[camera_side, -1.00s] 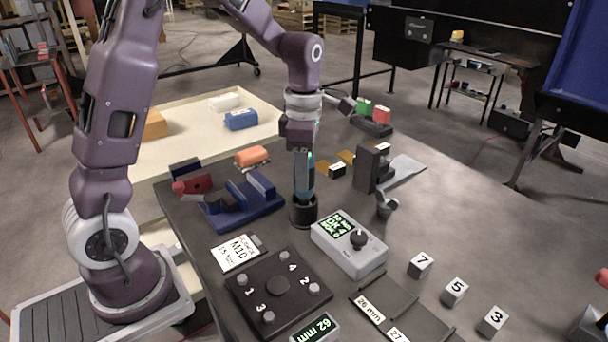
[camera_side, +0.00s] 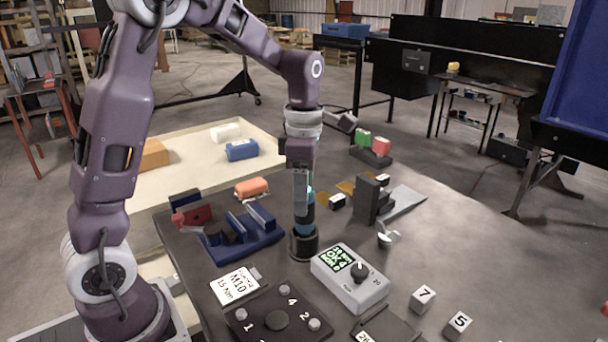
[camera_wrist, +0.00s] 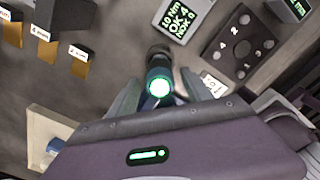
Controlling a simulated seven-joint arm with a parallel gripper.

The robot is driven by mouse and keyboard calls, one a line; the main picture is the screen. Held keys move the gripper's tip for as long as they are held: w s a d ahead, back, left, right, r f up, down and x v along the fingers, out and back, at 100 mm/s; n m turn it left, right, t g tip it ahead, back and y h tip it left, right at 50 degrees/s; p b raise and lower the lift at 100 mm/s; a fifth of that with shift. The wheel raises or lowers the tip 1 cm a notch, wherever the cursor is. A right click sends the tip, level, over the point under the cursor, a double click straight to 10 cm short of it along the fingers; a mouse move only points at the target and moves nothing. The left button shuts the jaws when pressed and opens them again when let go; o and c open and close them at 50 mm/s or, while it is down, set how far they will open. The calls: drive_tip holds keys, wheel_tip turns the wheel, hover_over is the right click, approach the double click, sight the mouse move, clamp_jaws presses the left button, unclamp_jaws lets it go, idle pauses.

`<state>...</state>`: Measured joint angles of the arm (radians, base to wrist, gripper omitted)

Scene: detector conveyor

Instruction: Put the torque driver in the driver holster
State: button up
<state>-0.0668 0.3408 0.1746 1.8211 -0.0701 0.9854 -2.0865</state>
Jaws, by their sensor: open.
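The torque driver (camera_side: 305,212), a dark tool with a blue band, stands upright with its lower end in the round black driver holster (camera_side: 303,243). My gripper (camera_side: 301,186) is above it, with its fingers around or just over the driver's top. In the wrist view the driver's lit green end (camera_wrist: 159,87) lies between the spread fingers of my gripper (camera_wrist: 160,92), with gaps on both sides. The jaws are open. The driver's lower tip is hidden inside the holster.
A grey controller with a green display (camera_side: 350,275) stands right of the holster. A blue cradle (camera_side: 240,240) is to its left. A black numbered plate (camera_side: 270,318) lies in front. A dark upright bracket (camera_side: 368,200) stands behind right.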

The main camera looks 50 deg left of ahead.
wheel_tip(320, 180, up, 9)
drive_tip(key=shift+s+f, duration=0.1)
drive_tip(key=shift+f, duration=0.05)
drive_tip(key=s+d+m+t, duration=0.2)
drive_tip(key=s+d+m, duration=0.1)
drive_tip(key=s+m, duration=0.7)
drive_tip(key=s+d+m+t, duration=0.3)
drive_tip(key=s+m, duration=0.8)
drive_tip(key=m, duration=0.6)
drive_tip(key=shift+d+f+t, duration=0.3)
drive_tip(key=shift+d+f, duration=0.1)
drive_tip(key=shift+d, duration=0.15)
